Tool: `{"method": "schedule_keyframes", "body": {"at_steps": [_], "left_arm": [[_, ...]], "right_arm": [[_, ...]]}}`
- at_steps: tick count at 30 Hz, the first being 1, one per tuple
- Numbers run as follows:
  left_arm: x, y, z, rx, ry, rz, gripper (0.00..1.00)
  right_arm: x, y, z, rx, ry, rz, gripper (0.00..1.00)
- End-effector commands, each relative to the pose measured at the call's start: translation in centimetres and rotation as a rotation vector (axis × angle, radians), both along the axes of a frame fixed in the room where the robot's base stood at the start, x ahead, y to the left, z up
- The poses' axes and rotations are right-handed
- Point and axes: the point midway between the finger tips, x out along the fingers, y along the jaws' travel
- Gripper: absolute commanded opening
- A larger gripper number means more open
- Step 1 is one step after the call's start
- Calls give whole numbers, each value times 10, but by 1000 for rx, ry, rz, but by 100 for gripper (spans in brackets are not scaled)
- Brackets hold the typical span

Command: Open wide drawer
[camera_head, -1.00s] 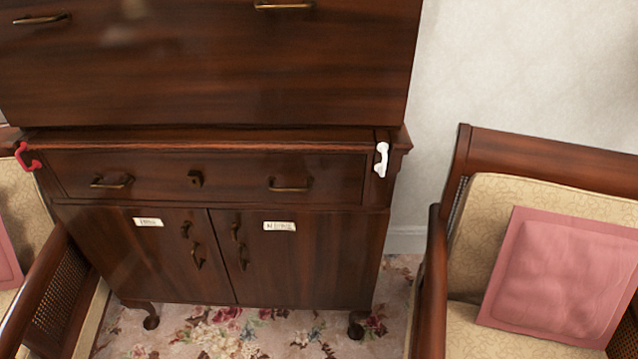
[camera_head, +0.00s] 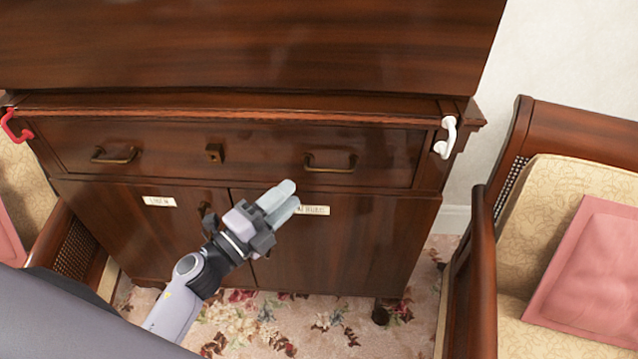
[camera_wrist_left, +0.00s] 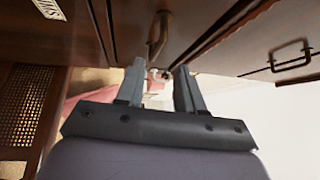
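The wide drawer (camera_head: 255,150) is a shut, dark wood front with two brass handles, a left one (camera_head: 113,156) and a right one (camera_head: 330,163), and a small lock plate (camera_head: 214,152) between. My left gripper (camera_head: 282,201) is in front of the cupboard doors, just below and left of the right handle, apart from it. In the left wrist view its two fingers (camera_wrist_left: 159,72) are apart with nothing held, and a brass handle (camera_wrist_left: 158,36) shows just beyond them. My right gripper is in neither view.
Below the drawer are two labelled cupboard doors (camera_head: 345,235). A white hook (camera_head: 446,138) is at the cabinet's right and a red one (camera_head: 14,126) at its left. An armchair with a pink cushion (camera_head: 595,275) stands right. Floral carpet (camera_head: 330,325) lies below.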

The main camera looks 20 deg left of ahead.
Motion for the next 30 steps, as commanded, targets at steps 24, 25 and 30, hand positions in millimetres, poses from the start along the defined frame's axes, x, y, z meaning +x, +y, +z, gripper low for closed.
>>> {"method": "schedule_keyframes", "body": {"at_steps": [24, 25, 30], "left_arm": [[67, -41, 10, 161, -65, -55, 37], [68, -42, 10, 161, -65, -55, 37], [70, -43, 10, 161, -65, -55, 37]], "right_arm": [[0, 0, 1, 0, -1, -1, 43], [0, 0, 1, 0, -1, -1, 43], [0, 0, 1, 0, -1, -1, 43]]}}
